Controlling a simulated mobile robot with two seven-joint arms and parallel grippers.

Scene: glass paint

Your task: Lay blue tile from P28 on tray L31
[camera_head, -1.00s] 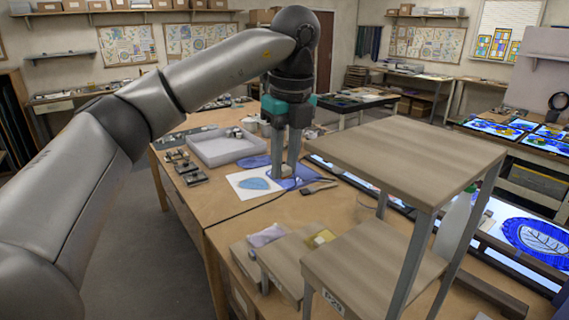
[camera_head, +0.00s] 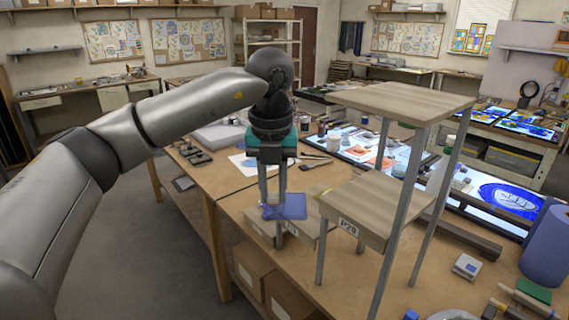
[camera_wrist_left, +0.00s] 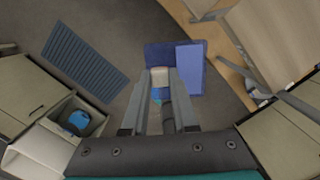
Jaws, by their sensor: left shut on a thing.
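My left gripper (camera_head: 273,206) is shut on a translucent blue tile (camera_head: 285,207), held in the air just left of the wooden stand. The tile also shows past the fingertips in the left wrist view (camera_wrist_left: 190,70). The two-level wooden stand (camera_head: 400,103) has a label on its lower shelf (camera_head: 378,207) that seems to read P28 or P29. I see no label reading L31. A pale tray (camera_head: 218,136) sits behind my left arm, partly hidden, and I cannot tell its name. My right gripper is not in view.
The stand's legs and upper board stand close on the right. Lit panels with glass pieces (camera_head: 510,197) and a blue roll (camera_head: 547,250) are farther right. The lower shelf looks bare.

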